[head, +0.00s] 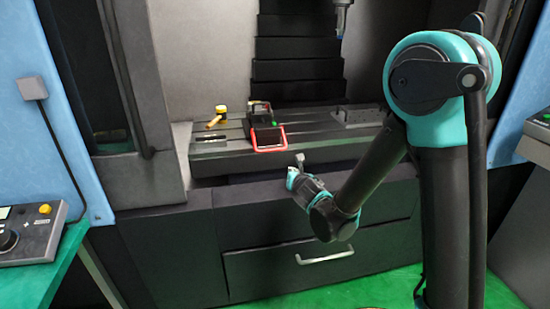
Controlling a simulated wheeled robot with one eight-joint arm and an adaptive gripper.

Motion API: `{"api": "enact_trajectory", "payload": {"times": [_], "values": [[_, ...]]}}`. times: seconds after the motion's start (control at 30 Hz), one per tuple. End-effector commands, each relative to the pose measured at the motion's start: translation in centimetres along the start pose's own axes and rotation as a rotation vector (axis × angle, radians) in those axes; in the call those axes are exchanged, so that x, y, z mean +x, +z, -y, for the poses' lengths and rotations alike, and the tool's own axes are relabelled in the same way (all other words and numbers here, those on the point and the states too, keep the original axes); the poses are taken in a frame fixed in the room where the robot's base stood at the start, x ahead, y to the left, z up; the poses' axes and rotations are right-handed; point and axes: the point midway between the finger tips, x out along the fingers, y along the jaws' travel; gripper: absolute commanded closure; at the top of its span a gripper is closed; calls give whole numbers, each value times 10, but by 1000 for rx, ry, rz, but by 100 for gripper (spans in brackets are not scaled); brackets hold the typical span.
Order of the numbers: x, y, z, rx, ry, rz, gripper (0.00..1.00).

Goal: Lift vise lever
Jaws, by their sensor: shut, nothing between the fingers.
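The vise (261,117) is a small black block on the machine's grey slotted table. Its lever (270,150) is a red U-shaped handle on the vise's front side, reaching down toward the table's front edge. My gripper (299,158) is just in front of the table, to the right of the lever and a little lower in the picture. It is small here, looks shut and empty, and appears apart from the lever. My arm comes in from the right.
The slotted table (222,150) also bears a yellow-and-black part (217,116) left of the vise and a grey block (357,115) on the right. A drawer handle (325,257) is below my arm. A control panel (28,240) stands at far left.

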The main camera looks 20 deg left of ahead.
Motion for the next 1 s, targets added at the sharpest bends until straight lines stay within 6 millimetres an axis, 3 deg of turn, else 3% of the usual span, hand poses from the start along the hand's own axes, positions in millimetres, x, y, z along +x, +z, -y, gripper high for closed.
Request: {"api": "enact_trajectory", "payload": {"times": [0.03, 0.1, 0.2, 0.63, 1.0], "values": [[3, -4, -18, -74, 32, 13, 100], [6, -6, -34, -154, 61, 30, 100], [6, -8, -44, -209, 79, 41, 100], [12, -8, -45, -216, 79, 43, 100], [71, -6, -49, -214, 78, 42, 100]]}}
